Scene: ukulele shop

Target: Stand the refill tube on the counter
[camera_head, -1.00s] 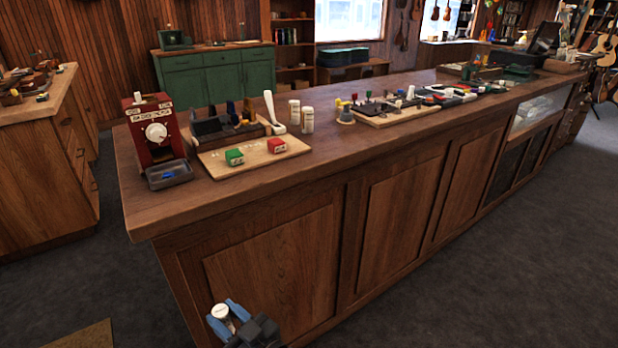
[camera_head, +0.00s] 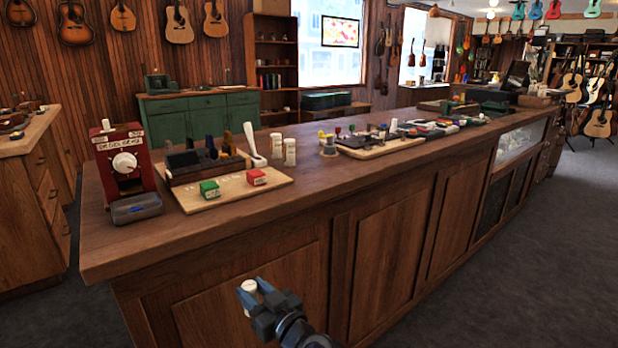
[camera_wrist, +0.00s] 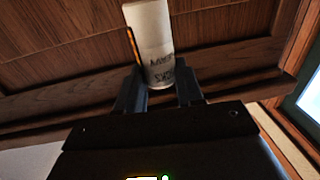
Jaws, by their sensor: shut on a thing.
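The refill tube (camera_head: 249,288) is white with a pale cap. My gripper (camera_head: 257,290) is shut on it and holds it in front of the counter's wooden front panels, below the level of the top. In the wrist view the tube (camera_wrist: 150,40) shows dark lettering and sits between the two fingers of my gripper (camera_wrist: 160,90). Part of the tube is hidden by the fingers in the head view. The counter (camera_head: 230,222) is long, with a brown wooden top.
The top's front strip is clear.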

